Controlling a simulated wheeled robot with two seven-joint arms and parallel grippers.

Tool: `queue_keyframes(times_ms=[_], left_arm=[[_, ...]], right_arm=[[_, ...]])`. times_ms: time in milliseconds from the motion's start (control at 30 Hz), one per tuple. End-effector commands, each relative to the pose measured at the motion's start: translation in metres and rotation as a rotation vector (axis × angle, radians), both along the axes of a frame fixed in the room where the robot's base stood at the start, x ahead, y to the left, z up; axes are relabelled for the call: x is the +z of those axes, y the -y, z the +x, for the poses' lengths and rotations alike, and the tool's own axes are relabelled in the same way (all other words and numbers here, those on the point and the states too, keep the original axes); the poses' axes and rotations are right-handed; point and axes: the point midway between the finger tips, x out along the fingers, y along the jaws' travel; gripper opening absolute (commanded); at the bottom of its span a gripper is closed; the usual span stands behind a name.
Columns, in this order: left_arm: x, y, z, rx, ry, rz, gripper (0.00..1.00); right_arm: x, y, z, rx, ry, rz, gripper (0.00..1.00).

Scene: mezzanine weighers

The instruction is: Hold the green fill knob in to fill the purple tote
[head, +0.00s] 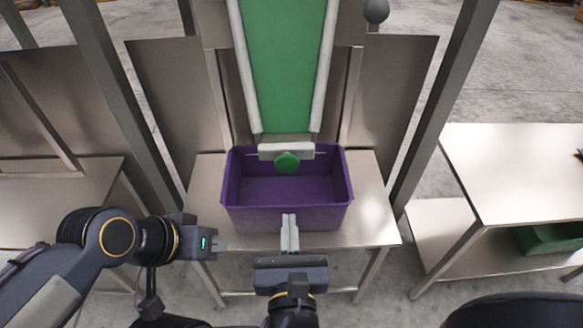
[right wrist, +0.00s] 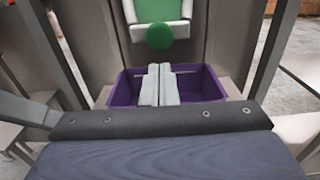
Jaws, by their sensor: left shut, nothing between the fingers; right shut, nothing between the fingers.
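The green fill knob (head: 287,162) is a round button on a pale bar at the lower end of the green chute (head: 279,65). It also shows in the right wrist view (right wrist: 160,37). The purple tote (head: 285,217) stands upright on a metal table under the chute and looks empty. My right gripper (head: 289,219) is shut and empty, in front of the tote's near wall and apart from the knob. In the right wrist view its fingers (right wrist: 157,72) point toward the tote, below the knob. My left gripper (head: 223,245) is shut and empty, left of the tote near the table's front edge.
The metal table (head: 372,215) has bare room on both sides of the tote. Grey posts (head: 440,95) flank the chute. Another table (head: 515,175) stands at the right, with a green tote (head: 552,238) on its lower shelf. A further bench (head: 50,205) is at the left.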

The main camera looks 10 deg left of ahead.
Motion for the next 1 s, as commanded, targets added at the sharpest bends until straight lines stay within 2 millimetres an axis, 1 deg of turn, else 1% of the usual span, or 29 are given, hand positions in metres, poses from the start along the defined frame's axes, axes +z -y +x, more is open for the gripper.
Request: queue_keyframes(times_ms=[33,100,300,400,500,700,1000], left_arm=[[0.002,0.0,0.0,0.0,0.0,0.0,0.0],[0.004,0.0,0.0,0.0,0.0,0.0,0.0],[0.009,0.0,0.0,0.0,0.0,0.0,0.0],[0.011,0.0,0.0,0.0,0.0,0.0,0.0],[0.013,0.0,0.0,0.0,0.0,0.0,0.0],[0.014,0.0,0.0,0.0,0.0,0.0,0.0],[0.014,0.0,0.0,0.0,0.0,0.0,0.0]], right_arm=[[0.001,-0.002,0.012,-0.007,-0.001,0.0,0.0],[0.001,-0.006,0.027,-0.007,-0.001,-0.001,0.0],[0.001,-0.018,0.068,-0.006,0.0,-0.001,0.0],[0.001,-0.023,0.084,-0.004,0.001,-0.002,0.0],[0.001,-0.027,0.096,-0.002,-0.001,-0.001,0.0],[0.0,-0.03,0.107,-0.001,0.0,-0.001,0.0],[0.0,-0.031,0.107,-0.001,-0.001,0.0,0.0]])
